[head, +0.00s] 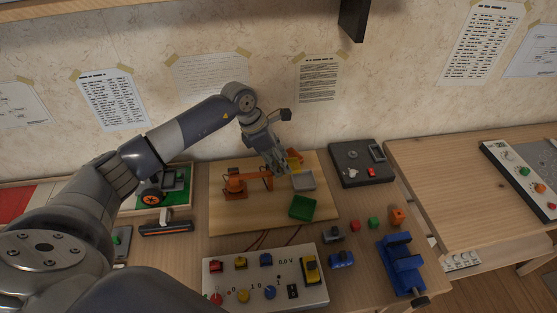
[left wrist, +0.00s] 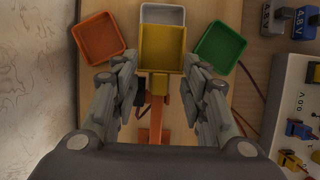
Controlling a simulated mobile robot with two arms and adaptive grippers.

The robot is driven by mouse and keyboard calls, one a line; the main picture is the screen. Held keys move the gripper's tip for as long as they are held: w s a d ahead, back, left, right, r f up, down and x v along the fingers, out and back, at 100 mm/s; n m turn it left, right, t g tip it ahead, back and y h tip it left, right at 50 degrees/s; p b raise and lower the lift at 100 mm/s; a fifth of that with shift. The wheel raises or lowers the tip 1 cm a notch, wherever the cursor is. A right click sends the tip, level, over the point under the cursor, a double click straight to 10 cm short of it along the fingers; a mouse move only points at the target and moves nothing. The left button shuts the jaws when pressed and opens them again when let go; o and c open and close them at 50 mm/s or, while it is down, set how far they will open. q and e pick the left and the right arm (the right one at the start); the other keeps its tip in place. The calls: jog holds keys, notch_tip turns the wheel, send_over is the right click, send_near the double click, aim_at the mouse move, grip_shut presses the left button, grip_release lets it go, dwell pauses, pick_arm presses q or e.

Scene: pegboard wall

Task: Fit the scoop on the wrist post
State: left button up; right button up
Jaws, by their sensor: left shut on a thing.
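The yellow scoop (left wrist: 163,50) is a square open box, seen from above in the left wrist view between my left fingertips. My left gripper (left wrist: 161,78) is shut on it; in the head view the gripper (head: 285,166) hides most of the scoop. The toy orange arm (head: 236,183) stands on a wooden board (head: 228,216) and reaches right, under my gripper. Its orange link (left wrist: 155,125) runs up to the scoop's rear in the left wrist view. The wrist post is hidden, and I cannot tell whether the scoop touches it. My right gripper is not in view.
A grey-white tray (head: 303,181), a green tray (head: 302,207) and an orange tray (left wrist: 98,38) surround the scoop closely. A control panel (head: 225,292) stands in front, a black box (head: 345,170) to the right, and a blue vise (head: 403,262) further right.

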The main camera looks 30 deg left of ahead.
pick_arm(q)
jog(key=o, duration=0.9)
jog(key=shift+c, duration=0.2)
jog(key=o, duration=0.4)
jog(key=shift+r+p, duration=1.95)
jog(key=shift+r, duration=1.6)
